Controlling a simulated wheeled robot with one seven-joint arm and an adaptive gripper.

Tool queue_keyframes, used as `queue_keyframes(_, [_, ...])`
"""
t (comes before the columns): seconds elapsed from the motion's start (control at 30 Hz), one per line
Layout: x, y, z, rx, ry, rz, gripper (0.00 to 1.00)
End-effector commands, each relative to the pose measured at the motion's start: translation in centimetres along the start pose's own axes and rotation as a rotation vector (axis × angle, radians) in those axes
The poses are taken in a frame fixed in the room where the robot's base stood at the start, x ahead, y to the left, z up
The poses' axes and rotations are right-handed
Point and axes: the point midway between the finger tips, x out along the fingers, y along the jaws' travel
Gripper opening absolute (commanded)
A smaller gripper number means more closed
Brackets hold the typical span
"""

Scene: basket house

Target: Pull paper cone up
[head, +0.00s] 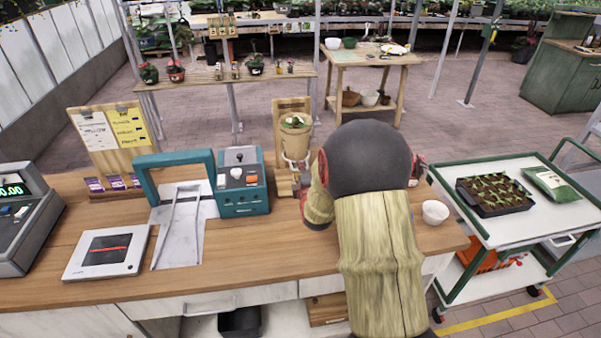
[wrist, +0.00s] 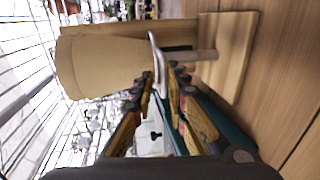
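The tan paper cone (head: 297,141) stands in a wooden stand (head: 291,103) on the counter, with a small green plant (head: 296,121) showing at its top. In the wrist view, which is turned sideways, the cone (wrist: 98,62) lies with its wide part to the left. A pale metal ring (wrist: 154,52) runs across beside it, joined to the stand. My gripper (wrist: 161,82) has its two fingertips close to the ring, on either side of it, with a gap between them. It appears open. In the head view my arm hides most of the gripper.
A teal sealing machine (head: 240,183), a flat scale (head: 108,250) and a register (head: 25,220) stand left on the counter. A white bowl (head: 435,212) is right of my arm. A cart (head: 530,215) with a seedling tray (head: 494,194) stands at the right.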

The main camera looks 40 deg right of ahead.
Motion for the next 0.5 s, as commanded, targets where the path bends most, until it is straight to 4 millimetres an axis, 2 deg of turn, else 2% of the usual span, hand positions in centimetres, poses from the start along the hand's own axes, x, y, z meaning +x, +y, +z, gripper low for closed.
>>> queue_keyframes(0.37, [-0.03,0.03,0.01,0.000,0.000,0.001,0.14])
queue_keyframes(0.5, [-0.85,0.01,0.01,0.000,0.000,0.000,0.14])
